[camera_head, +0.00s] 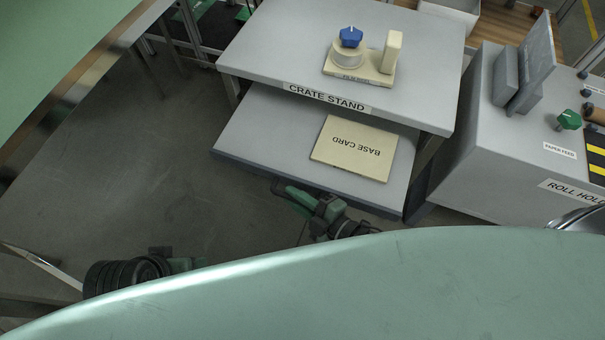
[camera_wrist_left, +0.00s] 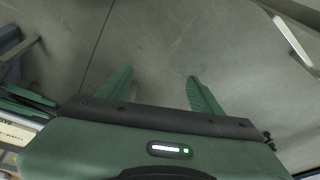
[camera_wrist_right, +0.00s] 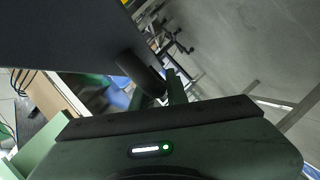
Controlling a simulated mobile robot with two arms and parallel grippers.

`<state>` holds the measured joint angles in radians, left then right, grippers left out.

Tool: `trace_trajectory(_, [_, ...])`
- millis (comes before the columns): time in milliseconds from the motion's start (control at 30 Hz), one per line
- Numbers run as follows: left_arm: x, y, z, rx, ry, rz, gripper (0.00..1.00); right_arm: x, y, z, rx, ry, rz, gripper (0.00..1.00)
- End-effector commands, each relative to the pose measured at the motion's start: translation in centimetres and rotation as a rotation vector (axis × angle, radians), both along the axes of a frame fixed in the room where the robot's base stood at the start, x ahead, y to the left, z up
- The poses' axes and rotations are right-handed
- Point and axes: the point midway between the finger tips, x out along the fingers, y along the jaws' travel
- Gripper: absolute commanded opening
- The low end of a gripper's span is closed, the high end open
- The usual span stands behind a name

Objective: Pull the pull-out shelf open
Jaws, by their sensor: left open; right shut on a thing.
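The pull-out shelf (camera_head: 262,135) is a grey board with a dark front edge under the top of the crate stand (camera_head: 255,45). It sticks out well beyond the stand's top. A flat card marked BASE CARD (camera_head: 353,148) lies on it. My right gripper (camera_head: 283,188) is at the shelf's front edge. In the right wrist view it is shut on a dark round handle (camera_wrist_right: 140,72) below the dark shelf front (camera_wrist_right: 60,35). My left gripper (camera_wrist_left: 158,85) is open and empty over bare floor; in the head view only part of it shows, at the lower left.
A cream fixture with a blue knob (camera_head: 351,38) stands on the crate stand. The grey roll holder machine (camera_head: 480,150) is close on the right. A green table (camera_head: 60,40) is at the upper left. Free floor (camera_head: 150,170) lies left of the shelf.

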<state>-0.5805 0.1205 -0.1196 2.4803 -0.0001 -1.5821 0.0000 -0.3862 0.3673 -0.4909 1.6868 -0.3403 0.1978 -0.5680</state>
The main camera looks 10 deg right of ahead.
Motion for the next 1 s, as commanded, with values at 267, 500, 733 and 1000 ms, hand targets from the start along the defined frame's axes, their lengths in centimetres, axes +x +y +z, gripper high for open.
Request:
trace_trajectory(267, [0.2,-0.1,-0.1,0.0,0.005,0.0,0.65,-2.9,1.9,-0.1,0.0,0.003,0.0,0.0])
trace_trajectory(500, [0.4,-0.1,-0.8,-0.001,0.007,0.0,0.65,-3.5,2.3,-0.1,-0.002,0.003,0.001,0.0])
trace_trajectory(733, [0.4,-0.1,-0.8,-0.001,0.007,0.0,0.65,-3.5,2.3,-0.2,-0.001,0.002,0.002,0.0])
trace_trajectory(1000, [0.4,-0.1,-0.8,-0.001,0.007,0.0,0.65,-3.5,2.3,-0.1,-0.001,0.001,0.001,0.23])
